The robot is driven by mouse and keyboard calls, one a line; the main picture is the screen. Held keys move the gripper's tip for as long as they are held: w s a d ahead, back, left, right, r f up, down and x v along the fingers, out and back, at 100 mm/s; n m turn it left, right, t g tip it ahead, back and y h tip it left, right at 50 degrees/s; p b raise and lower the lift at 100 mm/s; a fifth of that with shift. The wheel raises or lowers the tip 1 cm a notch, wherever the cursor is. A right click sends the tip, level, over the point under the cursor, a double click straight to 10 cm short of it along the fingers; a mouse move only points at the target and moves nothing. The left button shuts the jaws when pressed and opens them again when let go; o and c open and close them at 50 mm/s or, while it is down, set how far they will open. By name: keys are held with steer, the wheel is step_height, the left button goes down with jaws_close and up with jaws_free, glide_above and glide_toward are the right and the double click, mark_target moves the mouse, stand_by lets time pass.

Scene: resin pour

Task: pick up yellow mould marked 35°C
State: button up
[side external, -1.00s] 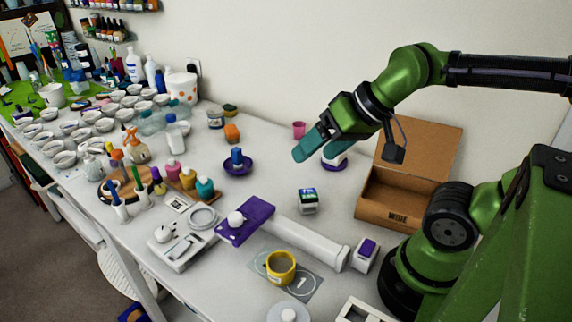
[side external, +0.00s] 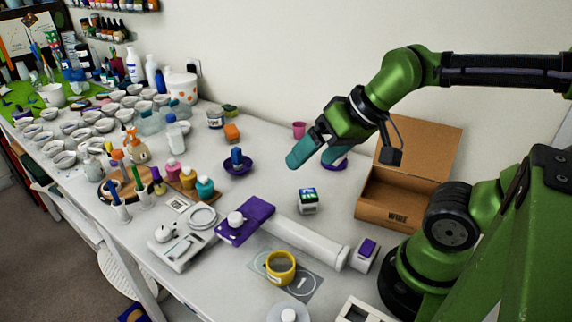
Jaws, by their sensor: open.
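A yellow round mould (side external: 281,267) sits on a grey mat (side external: 303,285) with white markings, near the front edge of the white table. No 35°C mark can be read on it at this size. My gripper (side external: 312,160) is open, with teal fingers, and is in the air above the back of the table. It is well behind the mould and apart from it. Nothing shows between its fingers.
A white cylinder (side external: 305,240) and a purple slab (side external: 245,220) lie just behind the mould. A small white device with a green screen (side external: 308,201) stands farther back. An open cardboard box (side external: 388,205) is at the right. Bottles and cups crowd the left.

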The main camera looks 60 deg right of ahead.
steer(key=w+a+f+n+g+h, duration=0.2)
steer(key=a+f+n+g, duration=0.2)
steer(key=a+f+g, duration=0.45)
steer(key=t, duration=0.2)
glide_toward(281, 265)
steer(key=shift+s+a+f, duration=0.3)
steer(key=shift+a+f, duration=0.15)
steer(key=shift+a, duration=0.05)
steer(key=shift+s+a+f, duration=0.3)
steer(key=shift+a+f, duration=0.2)
steer(key=shift+a, duration=0.05)
steer(key=shift+w+d+f, duration=0.15)
steer(key=shift+f, duration=2.5)
steer(key=c, duration=1.1)
steer(key=shift+r, duration=0.1)
